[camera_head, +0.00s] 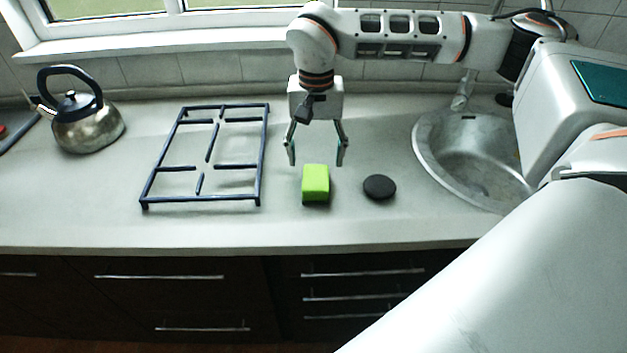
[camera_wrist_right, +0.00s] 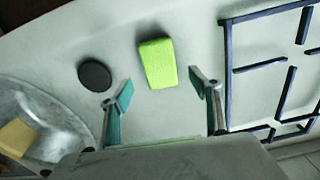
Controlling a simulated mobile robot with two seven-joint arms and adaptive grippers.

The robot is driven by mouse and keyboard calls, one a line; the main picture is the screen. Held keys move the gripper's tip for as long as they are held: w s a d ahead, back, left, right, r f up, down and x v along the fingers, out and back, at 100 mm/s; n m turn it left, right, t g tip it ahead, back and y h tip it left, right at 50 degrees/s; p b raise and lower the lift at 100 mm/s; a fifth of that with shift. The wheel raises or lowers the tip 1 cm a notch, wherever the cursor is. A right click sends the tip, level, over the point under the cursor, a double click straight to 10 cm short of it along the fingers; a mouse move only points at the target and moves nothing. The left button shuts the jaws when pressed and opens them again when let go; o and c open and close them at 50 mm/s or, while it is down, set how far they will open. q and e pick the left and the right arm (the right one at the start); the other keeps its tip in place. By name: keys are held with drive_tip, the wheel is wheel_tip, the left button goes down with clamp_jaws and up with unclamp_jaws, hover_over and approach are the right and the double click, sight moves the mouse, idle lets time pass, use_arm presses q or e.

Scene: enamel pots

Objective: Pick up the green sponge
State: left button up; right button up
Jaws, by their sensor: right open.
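The green sponge (camera_head: 316,183) lies on the grey countertop, between the dark rack and a black disc. It also shows in the right wrist view (camera_wrist_right: 158,63), just beyond the fingertips and roughly between them. My right gripper (camera_head: 316,163) is open and empty, pointing down above the counter at the sponge's far side. Its two fingers show apart in the right wrist view (camera_wrist_right: 162,88), with nothing between the pads. I cannot tell its exact height above the counter. My left gripper is not in view.
A dark blue rack (camera_head: 265,150) lies left of the sponge. A black disc (camera_head: 379,187) lies close to its right. A round metal sink (camera_head: 425,160) is farther right, with a yellowish block in it (camera_wrist_right: 17,137). A steel kettle (camera_head: 88,130) stands at the left. The counter's front strip is clear.

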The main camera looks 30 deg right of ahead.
sight(316, 178)
drive_tip(key=f, duration=0.4)
drive_tip(key=s+f, duration=0.1)
drive_tip(key=f, duration=0.1)
drive_tip(key=shift+a+f, duration=0.15)
drive_tip(key=shift+a, duration=0.05)
drive_tip(key=shift+w+f, duration=0.15)
drive_tip(key=shift+f, duration=0.4)
drive_tip(key=c, duration=0.9)
